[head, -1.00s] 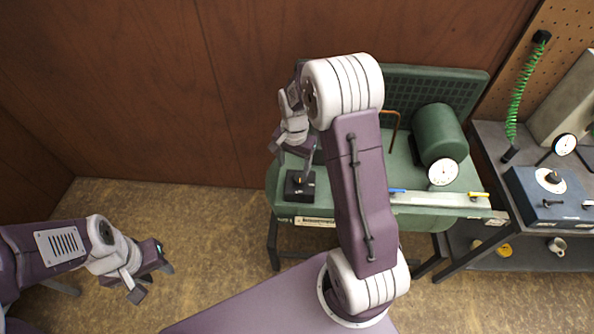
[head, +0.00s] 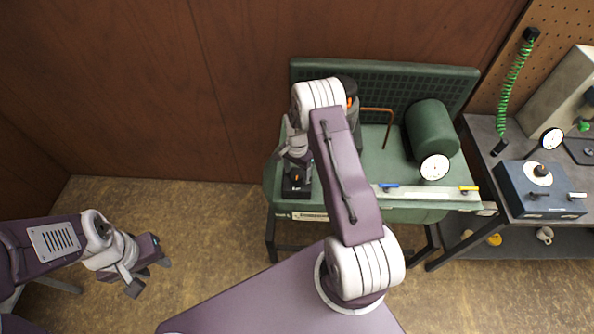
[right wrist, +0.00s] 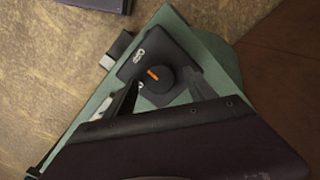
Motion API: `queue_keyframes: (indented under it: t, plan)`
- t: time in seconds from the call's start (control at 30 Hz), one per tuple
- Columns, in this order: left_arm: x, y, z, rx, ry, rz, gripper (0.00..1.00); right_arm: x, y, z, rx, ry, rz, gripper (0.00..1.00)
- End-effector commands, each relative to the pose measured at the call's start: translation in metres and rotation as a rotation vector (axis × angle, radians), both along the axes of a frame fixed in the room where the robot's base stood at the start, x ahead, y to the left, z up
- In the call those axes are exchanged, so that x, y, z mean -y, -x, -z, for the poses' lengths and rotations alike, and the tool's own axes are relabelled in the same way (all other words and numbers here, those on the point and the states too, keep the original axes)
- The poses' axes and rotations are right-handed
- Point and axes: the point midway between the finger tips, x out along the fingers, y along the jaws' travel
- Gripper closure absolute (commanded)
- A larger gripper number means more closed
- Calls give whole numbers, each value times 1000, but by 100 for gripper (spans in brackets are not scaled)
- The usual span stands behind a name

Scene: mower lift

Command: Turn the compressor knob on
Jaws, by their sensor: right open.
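The compressor knob (right wrist: 158,79) is round and black with an orange mark, on a black box (right wrist: 140,52). In the head view the box (head: 297,187) sits at the left front of the green compressor (head: 375,160). My right gripper (head: 297,168) is over the box. In the right wrist view its open fingers (right wrist: 163,77) lie on either side of the knob; I cannot tell whether they touch it. My left gripper (head: 149,276) hangs over the floor at the left, apart from the compressor, and its fingers are spread.
The compressor carries a green tank (head: 432,128), a gauge (head: 434,167), a copper pipe (head: 388,118), a blue lever (head: 389,186) and a yellow lever (head: 468,188). A workbench at the right holds a blue box (head: 540,190). A wooden wall (head: 130,90) stands behind.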

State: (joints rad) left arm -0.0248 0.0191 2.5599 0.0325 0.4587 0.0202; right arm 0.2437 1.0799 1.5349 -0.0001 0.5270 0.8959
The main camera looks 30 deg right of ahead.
Motion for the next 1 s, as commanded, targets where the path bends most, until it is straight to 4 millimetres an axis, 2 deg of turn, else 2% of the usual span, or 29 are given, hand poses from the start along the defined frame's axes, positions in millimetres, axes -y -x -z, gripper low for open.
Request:
queue_keyframes:
  t: [0.27, 0.4, 0.5, 0.77, 1.0]
  plan:
    - [0, 0, 0, 0, 0, 0, 64, 0, 0, 3, 0, 0, 0, 35]
    - [0, 0, 0, 0, 0, 0, 64, 0, 0, 3, 0, 0, 0, 74]
    - [0, 0, 0, 0, 0, 0, 64, 0, 0, 3, 1, 0, 0, 97]
    - [0, 0, 2, 0, 0, 0, 64, 0, -1, 3, 2, 0, -32, 97]
    - [0, 0, 10, 0, 0, 0, 64, 0, -1, 4, 3, 1, -169, 97]
